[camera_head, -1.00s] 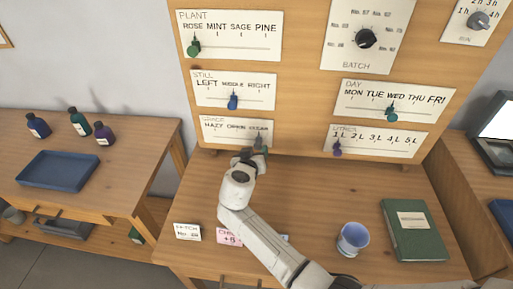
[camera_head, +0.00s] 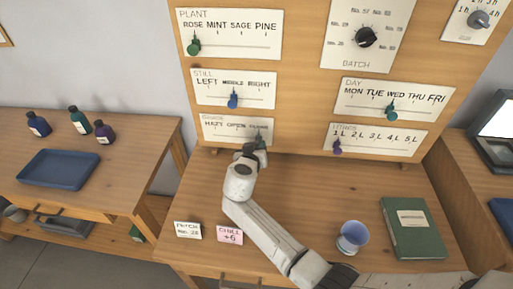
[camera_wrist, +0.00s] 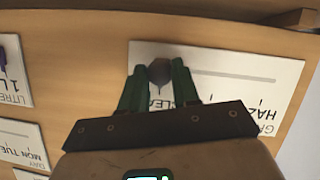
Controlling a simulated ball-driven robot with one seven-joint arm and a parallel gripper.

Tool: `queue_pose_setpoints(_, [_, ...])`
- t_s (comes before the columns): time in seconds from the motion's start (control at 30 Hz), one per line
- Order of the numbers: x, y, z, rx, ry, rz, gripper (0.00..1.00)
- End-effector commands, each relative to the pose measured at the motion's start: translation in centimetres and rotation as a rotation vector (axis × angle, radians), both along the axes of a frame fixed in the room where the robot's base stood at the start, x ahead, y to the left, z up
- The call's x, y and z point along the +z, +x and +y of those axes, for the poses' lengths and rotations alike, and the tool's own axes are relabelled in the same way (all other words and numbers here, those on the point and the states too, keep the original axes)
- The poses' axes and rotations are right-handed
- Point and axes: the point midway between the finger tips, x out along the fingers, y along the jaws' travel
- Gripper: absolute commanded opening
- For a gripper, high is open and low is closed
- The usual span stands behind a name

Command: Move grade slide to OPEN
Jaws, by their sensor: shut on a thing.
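The grade slide panel (camera_head: 222,127) is the low left plate on the upright board, marked HAZY, OPEN and CLEAR from left to right. Its grey knob (camera_wrist: 158,71) shows in the wrist view beside the word CLEAR, at one end of the slot line. My gripper (camera_wrist: 159,82) is shut on this knob, with a green finger on either side of it. In the head view my gripper (camera_head: 261,144) reaches the panel's right end and hides part of the knob and the lettering there.
The STILL slide's blue knob (camera_head: 233,100) is just above. The LITRES slide's purple knob (camera_head: 337,147) is to the right. On the desk below are a white card (camera_head: 188,230), a pink card (camera_head: 230,235), a blue cup (camera_head: 352,237) and a green book (camera_head: 413,229).

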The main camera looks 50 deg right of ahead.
Motion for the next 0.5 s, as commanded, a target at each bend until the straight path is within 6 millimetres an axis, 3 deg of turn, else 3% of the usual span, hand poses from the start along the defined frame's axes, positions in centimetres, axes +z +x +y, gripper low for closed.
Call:
queue_pose_setpoints(0.17, [-0.01, -0.01, 0.01, 0.0, 0.0, 0.0, 0.0])
queue_pose_setpoints(0.5, [-0.07, 0.06, 0.06, 0.0, 0.0, 0.0, 0.0])
